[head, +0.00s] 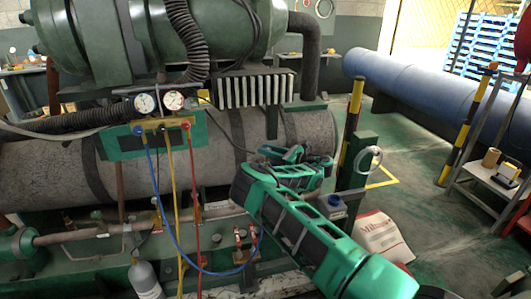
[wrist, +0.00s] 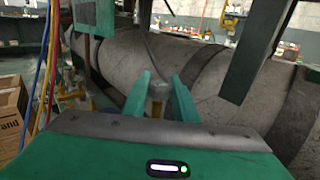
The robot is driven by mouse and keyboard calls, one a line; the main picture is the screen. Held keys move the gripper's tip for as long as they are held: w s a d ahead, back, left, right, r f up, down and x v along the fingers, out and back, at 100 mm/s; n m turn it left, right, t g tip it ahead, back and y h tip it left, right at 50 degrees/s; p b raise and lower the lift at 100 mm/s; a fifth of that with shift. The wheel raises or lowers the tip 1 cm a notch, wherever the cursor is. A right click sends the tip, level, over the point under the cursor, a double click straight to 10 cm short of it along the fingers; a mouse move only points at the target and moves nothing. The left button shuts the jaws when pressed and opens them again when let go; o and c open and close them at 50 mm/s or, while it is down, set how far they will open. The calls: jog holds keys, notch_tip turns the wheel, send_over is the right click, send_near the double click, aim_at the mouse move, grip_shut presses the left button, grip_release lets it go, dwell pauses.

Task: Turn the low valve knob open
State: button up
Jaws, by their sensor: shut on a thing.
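The manifold (head: 155,143) hangs in front of the large grey tank (head: 60,170), with two round gauges. A small blue knob (head: 137,129) is at its left end and a red knob (head: 186,126) at its right. Neither knob is labelled legibly; their turn positions cannot be told. My gripper (head: 270,152) is to the right of the manifold, apart from both knobs, in front of the tank. The piece's lower part is partly hidden.
Blue (head: 160,195), yellow (head: 174,200) and red (head: 194,190) hoses hang below the manifold. A grey cylinder (head: 145,280) stands at the lower left. A black-and-yellow post (head: 352,120) and a white bag (head: 382,238) are right of my arm. Open floor lies further right.

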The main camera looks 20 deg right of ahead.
jog(key=shift+n+g+y, duration=0.5)
jog(key=shift+n+g, duration=0.1)
jog(key=shift+w, duration=0.1)
jog(key=o, duration=1.1)
jog(key=shift+c, duration=0.2)
